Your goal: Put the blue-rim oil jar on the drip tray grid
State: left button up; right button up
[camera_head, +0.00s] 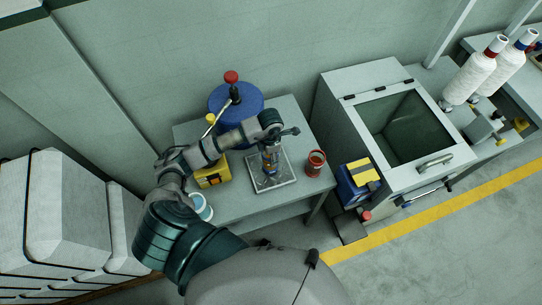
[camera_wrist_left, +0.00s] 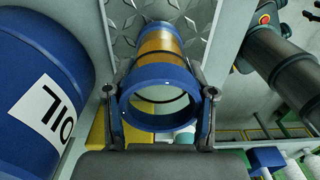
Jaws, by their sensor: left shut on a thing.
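The blue-rim oil jar (camera_wrist_left: 155,95) is clear with amber oil inside and a blue band at its far end. It fills the middle of the left wrist view, its open rim facing the camera. My left gripper (camera_wrist_left: 157,100) is shut on it, one finger on each side of the rim. In the head view the jar (camera_head: 270,162) stands out below my left gripper (camera_head: 270,146), over the drip tray grid (camera_head: 284,181). The patterned tray (camera_wrist_left: 198,22) shows beyond the jar in the wrist view. Whether the jar touches the tray is unclear. My right gripper is out of view.
A red-rim jar (camera_head: 316,163) stands right of the tray, and a pale blue-rimmed container (camera_head: 201,208) at the table's left front. A yellow box (camera_head: 213,177) and a blue oil drum (camera_head: 247,101) are left and behind. A washer-like cabinet (camera_head: 345,82) stands right.

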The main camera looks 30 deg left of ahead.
pick_arm(q)
jog(key=shift+a+f, duration=0.1)
jog(key=shift+f, duration=0.7)
jog(key=o, duration=1.3)
jog(key=shift+r, duration=0.1)
notch_tip(320, 180, up, 12)
jog(key=shift+b, duration=0.35)
